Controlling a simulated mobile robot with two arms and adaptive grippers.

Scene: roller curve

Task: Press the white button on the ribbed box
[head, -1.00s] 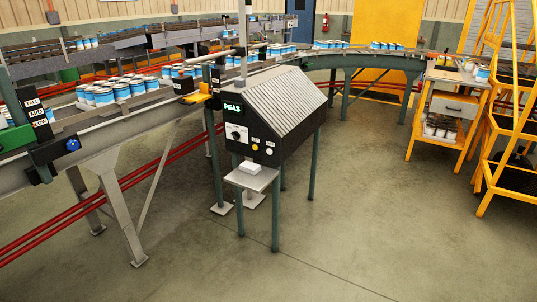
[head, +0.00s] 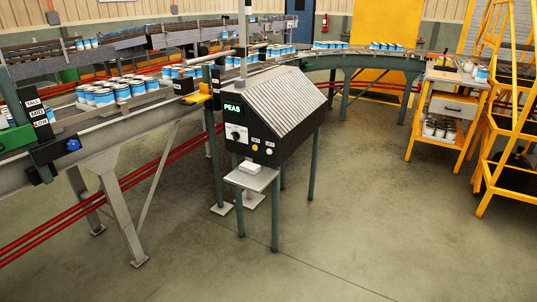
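The ribbed box (head: 285,105) stands on green legs near the middle of the head view. Its sloped top is ribbed grey metal, and its dark front carries a lit green "PEAS" sign. The white button (head: 269,151) is on the lower right of the front, beside a yellow button (head: 255,148). A dark knob (head: 235,134) on a white plate is to their left. Small labels sit above the two buttons. Neither of my grippers shows in the head view.
A small shelf (head: 252,180) with a white block (head: 250,167) juts out below the box front. A conveyor (head: 100,133) with blue-and-white cans runs left and behind. A yellow-framed cart (head: 450,105) stands right. The floor in front is clear.

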